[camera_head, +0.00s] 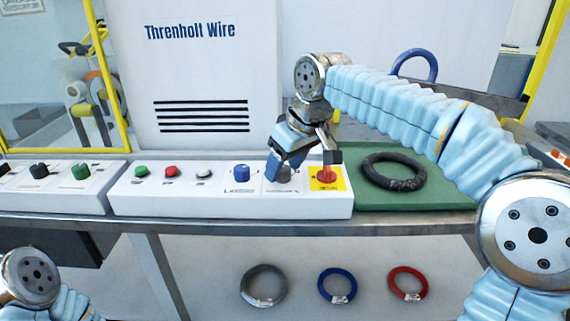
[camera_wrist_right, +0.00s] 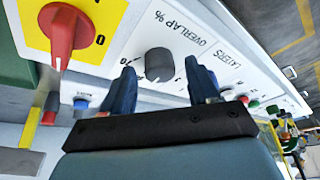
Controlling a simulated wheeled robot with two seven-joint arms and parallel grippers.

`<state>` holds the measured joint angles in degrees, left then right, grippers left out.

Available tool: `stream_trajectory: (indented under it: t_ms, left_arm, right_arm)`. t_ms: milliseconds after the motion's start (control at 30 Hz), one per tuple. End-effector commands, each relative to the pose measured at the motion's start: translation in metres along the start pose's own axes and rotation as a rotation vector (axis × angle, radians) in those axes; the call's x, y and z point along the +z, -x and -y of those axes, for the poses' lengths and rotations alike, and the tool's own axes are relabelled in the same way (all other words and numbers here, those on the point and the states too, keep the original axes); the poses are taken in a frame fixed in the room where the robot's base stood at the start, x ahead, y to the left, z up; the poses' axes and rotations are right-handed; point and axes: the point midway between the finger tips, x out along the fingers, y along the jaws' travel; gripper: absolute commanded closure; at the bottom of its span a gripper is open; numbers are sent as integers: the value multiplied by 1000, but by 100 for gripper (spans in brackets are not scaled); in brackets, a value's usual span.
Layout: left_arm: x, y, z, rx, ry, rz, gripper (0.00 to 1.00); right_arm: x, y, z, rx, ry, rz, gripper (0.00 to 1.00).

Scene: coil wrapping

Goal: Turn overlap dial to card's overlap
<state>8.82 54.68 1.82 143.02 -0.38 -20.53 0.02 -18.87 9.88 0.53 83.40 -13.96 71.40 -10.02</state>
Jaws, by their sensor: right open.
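The grey overlap dial (camera_wrist_right: 159,64) sits on the white control panel (camera_head: 130,201), beside the printed words "OVERLAP %". In the head view the dial (camera_head: 285,175) is partly covered by my right gripper (camera_head: 285,160). My right gripper is open and points at the panel. In the right wrist view its two blue fingers appear on either side of the dial; I cannot tell whether they touch it. The dial's pointer setting is not readable. The blue layers knob (camera_head: 242,173) is just left of the dial. No card is legible. My left gripper is out of view.
A red switch (camera_head: 327,174) on a yellow plate is close to the right of the dial. Green, red and white buttons lie further left. A black coil (camera_head: 392,171) rests on a green mat (camera_head: 420,197). Several coils hang below the table.

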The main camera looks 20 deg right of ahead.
Motion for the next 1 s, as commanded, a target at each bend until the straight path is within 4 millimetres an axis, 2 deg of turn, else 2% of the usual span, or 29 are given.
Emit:
stream_trajectory:
  t_ms: [300, 367, 667, 1000]
  left_arm:
    - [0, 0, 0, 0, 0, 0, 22]
    - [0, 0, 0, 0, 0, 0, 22]
    - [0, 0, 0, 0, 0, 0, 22]
    - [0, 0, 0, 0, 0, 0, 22]
  right_arm:
    - [0, -4, 0, 0, 0, 1, 40]
    - [0, -4, 0, 0, 0, 1, 47]
    - [0, -4, 0, 0, 0, 1, 93]
    - [0, -4, -1, -18, 41, 1, 95]
